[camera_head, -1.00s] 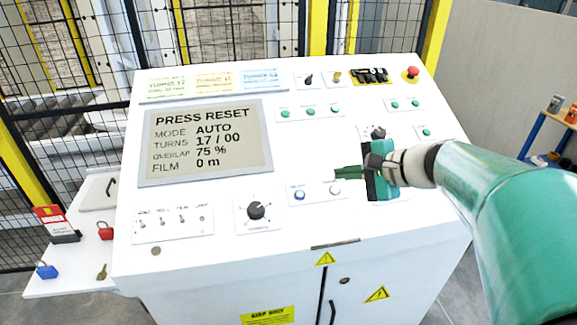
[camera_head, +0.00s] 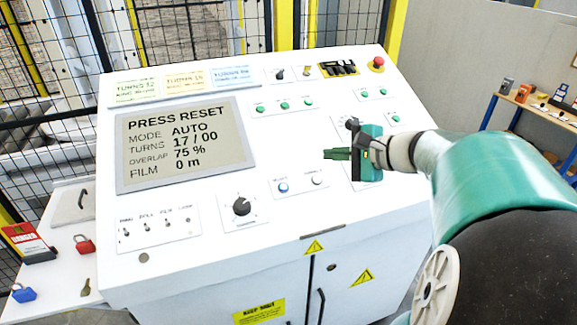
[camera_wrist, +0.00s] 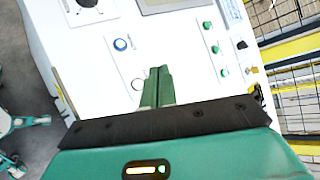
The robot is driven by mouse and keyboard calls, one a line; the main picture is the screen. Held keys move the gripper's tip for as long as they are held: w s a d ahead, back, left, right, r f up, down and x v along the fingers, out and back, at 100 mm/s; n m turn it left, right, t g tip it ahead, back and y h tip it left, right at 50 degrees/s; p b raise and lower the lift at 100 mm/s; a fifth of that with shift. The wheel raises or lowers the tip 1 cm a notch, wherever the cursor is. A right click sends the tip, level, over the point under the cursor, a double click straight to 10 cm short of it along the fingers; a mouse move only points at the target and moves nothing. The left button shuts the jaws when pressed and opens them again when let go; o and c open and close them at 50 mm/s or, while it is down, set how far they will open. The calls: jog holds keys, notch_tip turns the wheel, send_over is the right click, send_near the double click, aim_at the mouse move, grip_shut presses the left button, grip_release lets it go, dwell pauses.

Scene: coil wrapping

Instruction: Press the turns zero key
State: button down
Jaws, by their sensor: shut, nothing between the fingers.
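The white control desk (camera_head: 200,225) has a small plate with a blue button (camera_head: 283,187) and a white button (camera_head: 317,180); their labels are too small to read surely. In the wrist view the blue button (camera_wrist: 120,44) and the white button (camera_wrist: 137,84) lie left of my fingers. My gripper (camera_head: 326,154) is shut and empty, its green fingertips pointing left, just above the white button in the head view. It also shows in the wrist view (camera_wrist: 160,72). I see no contact with a button. The display (camera_head: 185,143) reads PRESS RESET, AUTO, TURNS 17 / 00.
A black knob (camera_head: 241,207) and a row of toggle switches (camera_head: 146,227) lie to the left. Several green buttons (camera_head: 284,105) sit above. A red emergency button (camera_head: 377,64) is at the top right. My gripper hides part of a plate with a dark knob.

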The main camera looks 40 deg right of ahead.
aim_at(317, 179)
jog(key=shift+w+d+f, duration=0.15)
jog(key=shift+w+f, duration=0.4)
jog(key=shift+f, duration=0.75)
jog(key=shift+w+d+f, duration=0.2)
jog(key=shift+w+f, duration=0.35)
jog(key=shift+f, duration=0.75)
jog(key=shift+w+d+f, duration=0.15)
jog(key=shift+w+f, duration=0.4)
jog(key=shift+f, duration=0.75)
jog(key=shift+w+f, duration=0.2)
jog(key=shift+f, duration=0.2)
jog(key=shift+w+d+f, duration=0.1)
jog(key=shift+w+f, duration=0.05)
jog(key=shift+f, duration=0.2)
jog(key=shift+r, duration=0.1)
jog(key=shift+s+r, duration=0.35)
jog(key=shift+r, duration=0.3)
jog(key=shift+r, duration=0.1)
